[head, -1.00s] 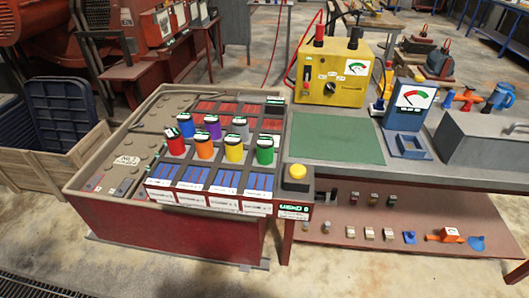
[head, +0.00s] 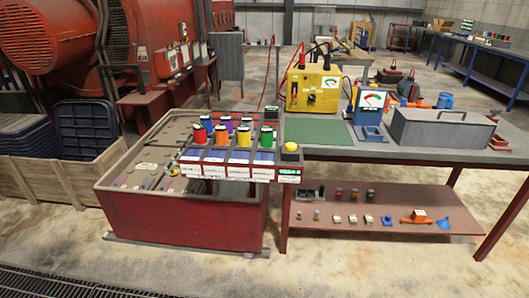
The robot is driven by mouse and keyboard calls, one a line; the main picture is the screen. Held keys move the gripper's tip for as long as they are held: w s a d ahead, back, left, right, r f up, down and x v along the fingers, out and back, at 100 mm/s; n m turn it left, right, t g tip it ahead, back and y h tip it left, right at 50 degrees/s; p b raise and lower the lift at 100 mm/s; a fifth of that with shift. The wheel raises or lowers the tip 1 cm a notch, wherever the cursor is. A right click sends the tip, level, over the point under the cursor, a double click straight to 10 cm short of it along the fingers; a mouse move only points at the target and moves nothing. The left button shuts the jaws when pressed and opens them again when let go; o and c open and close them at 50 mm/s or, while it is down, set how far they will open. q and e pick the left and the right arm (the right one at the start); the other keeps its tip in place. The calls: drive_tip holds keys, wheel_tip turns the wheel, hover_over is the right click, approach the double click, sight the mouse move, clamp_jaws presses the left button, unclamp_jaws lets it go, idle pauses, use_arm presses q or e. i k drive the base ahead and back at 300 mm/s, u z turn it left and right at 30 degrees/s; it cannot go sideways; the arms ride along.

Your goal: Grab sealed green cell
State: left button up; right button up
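The green cell (head: 266,137) is an upright green cylinder with a dark top. It stands at the right end of the front row of coloured cells in the rack (head: 238,172) on the red bin's right side. A yellow cell (head: 243,136), an orange cell (head: 221,135) and a red cell (head: 199,135) stand to its left. Blue, purple and grey cells stand behind them. Whether the green cell is sealed cannot be told at this size. Neither of my grippers is in view.
A yellow button box (head: 290,151) sits right of the rack. The grey workbench holds a green mat (head: 318,133), a yellow tester (head: 313,90), a blue meter (head: 371,108) and a grey metal box (head: 440,129). Wooden crates (head: 60,180) stand left. The front floor is clear.

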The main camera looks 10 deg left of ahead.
sight(267, 131)
drive_tip(key=z, duration=1)
drive_tip(key=i, duration=2)
drive_tip(key=u, duration=1)
